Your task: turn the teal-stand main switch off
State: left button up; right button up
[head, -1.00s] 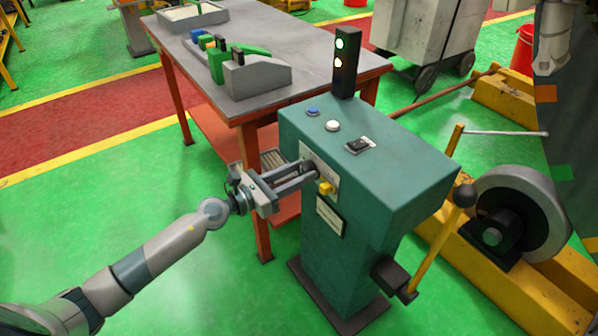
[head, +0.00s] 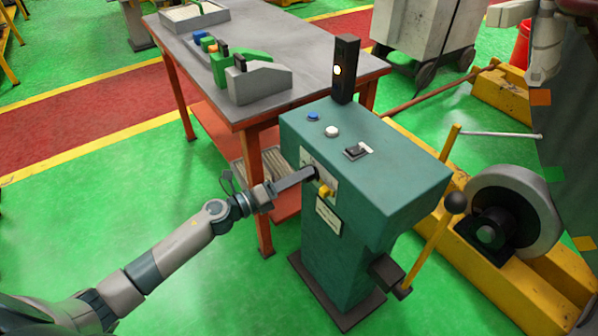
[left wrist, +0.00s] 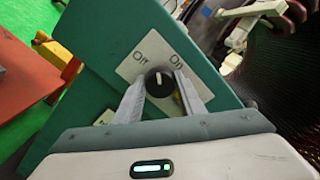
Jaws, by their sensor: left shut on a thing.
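The teal stand (head: 335,265) stands upright in the middle of the head view. Its main switch is a black round knob (left wrist: 159,84) with a white mark, on a pale plate (left wrist: 146,58) lettered Off at left and On at right in the left wrist view. The white mark points up in that view, roughly between the two words. My left gripper (head: 313,173) is shut on the knob, one finger on each side of it. In the head view the fingers are seen edge-on and mostly hide the knob.
A yellow knob (head: 325,190) sits just below the switch. On top of the stand are a blue button (head: 313,115), a white button (head: 332,131), a black rocker (head: 357,152) and a lamp tower (head: 345,70) with one lit lamp. A grey-topped bench (head: 300,68) stands close behind.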

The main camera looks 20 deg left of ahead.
pick_arm(q)
jog(key=shift+f+n+p, duration=0.1)
jog(key=shift+n+p, duration=1.7)
jog(key=shift+n, duration=1.9)
pick_arm(e)
jog(key=w+a+r+t+y, duration=0.1)
jog(key=w+a+r+t, duration=0.2)
jog(key=a, duration=0.1)
jog(key=shift+r, duration=0.25)
pick_arm(q)
jog(key=o, duration=1.1)
jog(key=shift+c, duration=0.2)
jog(key=shift+a, duration=0.1)
jog(key=b+v, duration=0.3)
jog(key=v, duration=1.4)
pick_arm(e)
jog(key=shift+s+d+f+g+h, duration=0.2)
jog(key=shift+s+d+f+g, duration=0.45)
jog(key=shift+d+f, duration=0.15)
jog(key=shift+s+d+f+g+h, duration=0.2)
jog(key=shift+s+d+f+g, duration=0.35)
jog(key=shift+d+f+g, duration=0.25)
